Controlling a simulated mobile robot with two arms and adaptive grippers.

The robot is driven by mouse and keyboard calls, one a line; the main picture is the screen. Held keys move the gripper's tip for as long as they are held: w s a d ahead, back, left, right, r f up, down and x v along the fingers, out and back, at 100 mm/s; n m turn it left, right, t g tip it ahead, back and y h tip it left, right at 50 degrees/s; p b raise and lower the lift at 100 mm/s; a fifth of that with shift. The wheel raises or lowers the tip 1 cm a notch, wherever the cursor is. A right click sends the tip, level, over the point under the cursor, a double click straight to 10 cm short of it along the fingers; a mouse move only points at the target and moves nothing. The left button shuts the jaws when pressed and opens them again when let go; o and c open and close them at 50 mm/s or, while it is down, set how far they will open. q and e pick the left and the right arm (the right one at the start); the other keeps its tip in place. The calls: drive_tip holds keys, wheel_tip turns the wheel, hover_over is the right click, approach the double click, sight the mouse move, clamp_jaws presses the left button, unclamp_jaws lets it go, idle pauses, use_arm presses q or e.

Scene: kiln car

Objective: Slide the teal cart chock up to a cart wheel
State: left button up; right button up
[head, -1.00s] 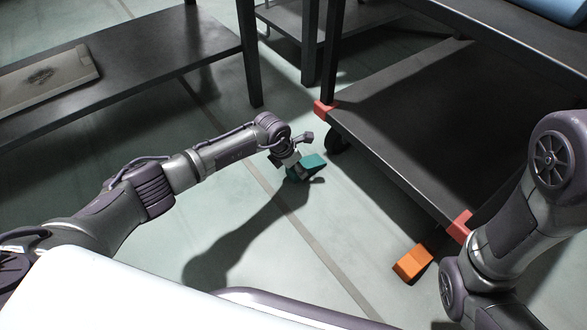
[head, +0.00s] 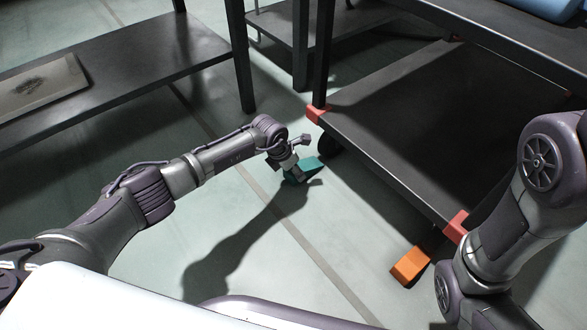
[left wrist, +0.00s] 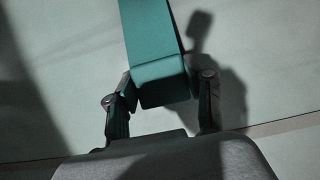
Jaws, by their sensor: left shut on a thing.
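The teal cart chock (head: 308,167) is on or just above the floor, beside the cart's far-left corner. It also shows in the left wrist view (left wrist: 155,50), its near end between my fingers. My left gripper (head: 295,172) is shut on the chock; the wrist view shows its fingers (left wrist: 162,98) at the two sides of it. The cart (head: 400,120) is dark with red corner pieces. A dark cart wheel (head: 327,147) shows under the far-left corner, a small gap right of the chock. My right gripper is out of view; only its arm shows.
An orange chock (head: 411,266) lies on the floor by the cart's near corner. A dark bench (head: 130,85) with a flat board (head: 40,88) stands at the left.

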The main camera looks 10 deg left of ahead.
sight(302, 166)
use_arm(q)
drive_tip(key=shift+w+d, duration=0.1)
drive_tip(key=shift+w, duration=0.1)
drive_tip(key=shift+w+d, duration=0.4)
drive_tip(key=shift+w, duration=0.1)
drive_tip(key=shift+w+d, duration=0.45)
drive_tip(key=shift+w, duration=0.05)
drive_tip(key=o, duration=1.4)
drive_tip(key=shift+c, duration=0.2)
drive_tip(key=shift+a+r, duration=0.1)
drive_tip(key=shift+p+v, duration=4)
drive_tip(key=shift+p, duration=0.8)
